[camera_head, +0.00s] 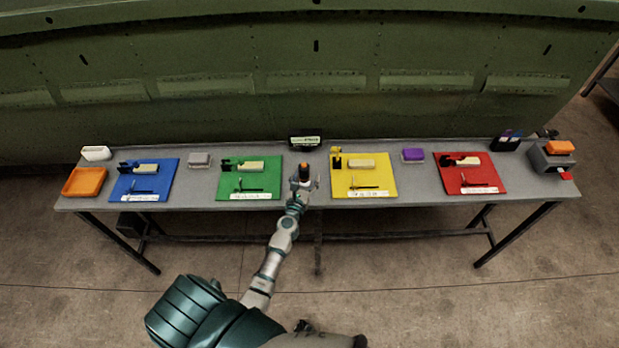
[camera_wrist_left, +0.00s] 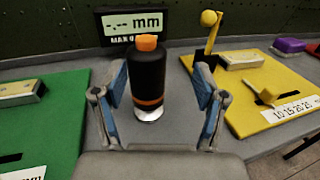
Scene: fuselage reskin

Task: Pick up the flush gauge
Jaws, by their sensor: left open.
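The flush gauge (camera_wrist_left: 148,75) is a black cylinder with an orange top, an orange band and a pale base. It stands upright on the grey bench, and in the head view (camera_head: 304,172) it is between the green and yellow boards. My left gripper (camera_wrist_left: 158,95) is open, with one blue-padded finger on each side of the gauge. Whether the pads touch it I cannot tell, but gaps show beside the body. In the head view my left gripper (camera_head: 303,184) reaches the bench from the front. My right gripper is not in view.
A display reading "-.-- mm" (camera_wrist_left: 132,24) stands behind the gauge. The green board (camera_head: 235,186) is left and the yellow board (camera_head: 380,179) right, both carrying tools. Blue (camera_head: 125,188) and red (camera_head: 455,180) boards lie further out. The green fuselage wall (camera_head: 230,55) rises behind the bench.

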